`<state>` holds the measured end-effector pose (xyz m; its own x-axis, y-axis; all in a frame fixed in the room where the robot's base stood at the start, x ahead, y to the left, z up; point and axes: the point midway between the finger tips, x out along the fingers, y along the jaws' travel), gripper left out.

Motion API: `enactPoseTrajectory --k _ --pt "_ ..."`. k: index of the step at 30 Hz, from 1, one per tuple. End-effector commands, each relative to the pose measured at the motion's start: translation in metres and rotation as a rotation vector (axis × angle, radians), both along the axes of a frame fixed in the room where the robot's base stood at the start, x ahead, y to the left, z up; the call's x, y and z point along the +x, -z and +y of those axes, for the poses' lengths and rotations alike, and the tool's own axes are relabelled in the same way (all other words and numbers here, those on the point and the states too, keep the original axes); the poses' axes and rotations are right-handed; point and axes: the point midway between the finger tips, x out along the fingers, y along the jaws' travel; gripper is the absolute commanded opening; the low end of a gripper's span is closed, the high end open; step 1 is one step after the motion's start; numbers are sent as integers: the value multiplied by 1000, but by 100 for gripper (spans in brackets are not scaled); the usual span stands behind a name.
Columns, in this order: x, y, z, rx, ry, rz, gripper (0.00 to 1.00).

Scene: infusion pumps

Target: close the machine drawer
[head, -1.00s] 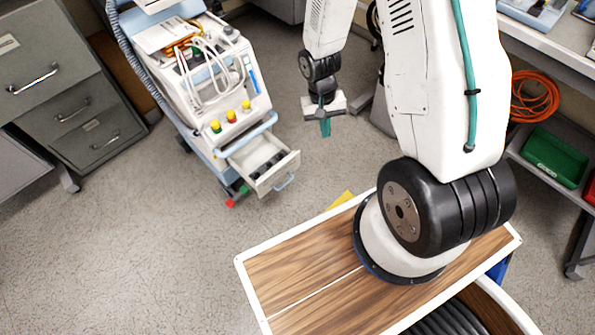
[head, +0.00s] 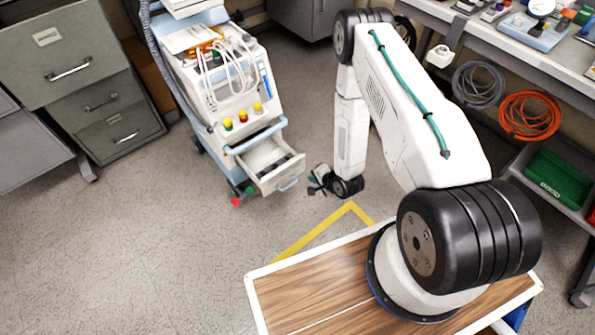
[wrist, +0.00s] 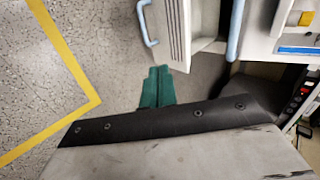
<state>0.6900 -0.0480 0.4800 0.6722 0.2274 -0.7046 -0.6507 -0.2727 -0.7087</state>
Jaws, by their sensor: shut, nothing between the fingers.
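The machine drawer (head: 270,163) is a pale box pulled out of the lower front of the white and blue machine (head: 215,85). Its light blue handle (head: 288,184) is on its front face. In the wrist view the drawer (wrist: 178,28) is at the top, with its handle (wrist: 146,24) at its left side. My gripper (head: 318,182) is low, just right of the drawer front in the head view. Its green fingers (wrist: 157,84) are together and empty, apart from the drawer and handle in the wrist view.
Grey filing cabinets (head: 85,85) stand at the left. A workbench (head: 500,45) with coiled cables and a green bin (head: 555,180) is at the right. Yellow tape (head: 312,232) marks the floor in front of my base.

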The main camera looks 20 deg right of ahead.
Motion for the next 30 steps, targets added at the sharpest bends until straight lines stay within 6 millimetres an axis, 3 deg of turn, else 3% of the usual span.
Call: enactPoseTrajectory --k 3,7,20,24,30 --pt "7 -5 -2 43 46 -28 0" --pt "15 4 0 48 52 -24 0" --pt "76 64 22 45 45 -23 0" --pt "98 62 30 45 45 -23 0" --pt "112 62 34 45 46 -21 0"
